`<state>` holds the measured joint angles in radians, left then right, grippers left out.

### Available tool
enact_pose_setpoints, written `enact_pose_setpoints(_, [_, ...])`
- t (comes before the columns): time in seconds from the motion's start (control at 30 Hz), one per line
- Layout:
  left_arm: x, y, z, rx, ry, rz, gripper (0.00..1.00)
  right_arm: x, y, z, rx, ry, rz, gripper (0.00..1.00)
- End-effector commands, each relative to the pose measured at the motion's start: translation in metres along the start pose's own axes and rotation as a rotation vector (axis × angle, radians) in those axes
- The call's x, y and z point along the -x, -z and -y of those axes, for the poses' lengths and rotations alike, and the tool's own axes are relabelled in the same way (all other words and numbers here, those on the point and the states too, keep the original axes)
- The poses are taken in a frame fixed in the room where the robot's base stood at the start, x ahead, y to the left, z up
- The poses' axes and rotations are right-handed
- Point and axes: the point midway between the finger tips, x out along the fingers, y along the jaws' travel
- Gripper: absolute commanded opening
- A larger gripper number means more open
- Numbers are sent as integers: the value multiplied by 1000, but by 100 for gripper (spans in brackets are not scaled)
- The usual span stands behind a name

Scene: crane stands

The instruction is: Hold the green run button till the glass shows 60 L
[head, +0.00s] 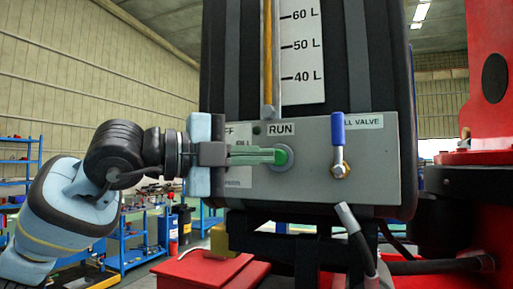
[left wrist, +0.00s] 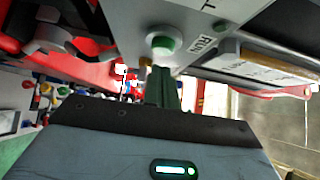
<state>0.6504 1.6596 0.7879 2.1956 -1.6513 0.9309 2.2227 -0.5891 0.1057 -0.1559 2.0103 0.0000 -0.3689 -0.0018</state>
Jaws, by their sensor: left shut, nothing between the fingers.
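The green run button (head: 286,152) sits in a pale ring on the grey panel, below the RUN label; it also shows in the left wrist view (left wrist: 163,42). My left gripper (head: 279,156) is shut and empty, its green fingers pointing at the button. In the head view the tips overlap the button; in the left wrist view a small gap shows between the fingertips (left wrist: 160,72) and the button. The sight glass (head: 271,60) shows amber along its length past the 60 L mark to the top edge; I cannot make out a liquid surface. My right gripper is not in view.
A blue-handled valve (head: 338,132) stands on the panel right of the button. A black hose (head: 357,238) hangs below it. Red machine parts (head: 490,80) are at the right. Blue shelving (head: 20,175) stands far back left.

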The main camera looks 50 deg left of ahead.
Motion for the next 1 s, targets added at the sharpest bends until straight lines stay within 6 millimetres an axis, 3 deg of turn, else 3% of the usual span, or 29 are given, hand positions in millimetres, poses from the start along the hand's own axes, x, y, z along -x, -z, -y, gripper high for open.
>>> enact_pose_setpoints(0.2, [-9, -10, 0, 1, 0, 1, 0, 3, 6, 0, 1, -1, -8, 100])
enact_pose_setpoints(0.57, [-11, -11, -1, 0, -1, 1, 0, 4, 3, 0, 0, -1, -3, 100])
enact_pose_setpoints(0.83, [-26, -26, -3, 1, -4, 3, 0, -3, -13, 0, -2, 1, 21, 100])
enact_pose_setpoints(1.0, [-27, -29, 0, 1, 0, 5, 0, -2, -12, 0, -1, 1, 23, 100])
